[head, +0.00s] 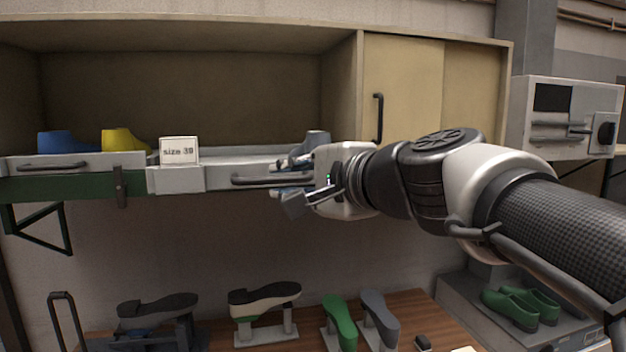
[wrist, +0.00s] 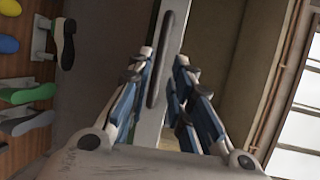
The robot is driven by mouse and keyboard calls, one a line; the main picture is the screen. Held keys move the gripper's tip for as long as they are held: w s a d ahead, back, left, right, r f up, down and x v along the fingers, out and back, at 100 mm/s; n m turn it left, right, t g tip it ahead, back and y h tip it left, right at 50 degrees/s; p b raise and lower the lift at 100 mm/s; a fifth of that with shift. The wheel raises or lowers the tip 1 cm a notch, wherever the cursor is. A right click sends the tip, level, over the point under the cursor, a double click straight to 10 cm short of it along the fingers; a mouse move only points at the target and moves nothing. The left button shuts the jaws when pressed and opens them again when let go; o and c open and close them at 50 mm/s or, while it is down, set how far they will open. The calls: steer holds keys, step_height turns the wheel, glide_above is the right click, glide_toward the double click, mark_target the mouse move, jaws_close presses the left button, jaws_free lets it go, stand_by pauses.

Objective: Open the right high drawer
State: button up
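The right high drawer (head: 218,180) is a light grey tray under the upper cabinet, with a dark bar handle (head: 268,181) on its front. My gripper (head: 294,184) is at the right end of this handle, its fingers pointing left. In the wrist view my gripper (wrist: 160,92) is open, with its blue-grey fingers apart on either side of the drawer front. The dark handle (wrist: 160,60) shows lengthwise between them. I see no finger closed on it, and cannot tell if any touches it. My gripper hides the drawer's right end.
A "size 39" card (head: 179,150) stands on the drawer's left part. The left drawer (head: 100,161) holds a blue last (head: 68,143) and a yellow last (head: 122,139). A sliding door (head: 405,90) stands behind my arm. More lasts stand on the bench below.

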mark_target(273, 180)
steer(key=x, duration=0.6)
steer(key=shift+w+a, duration=0.2)
steer(key=shift+a, duration=0.05)
jaws_close()
stand_by(0.3)
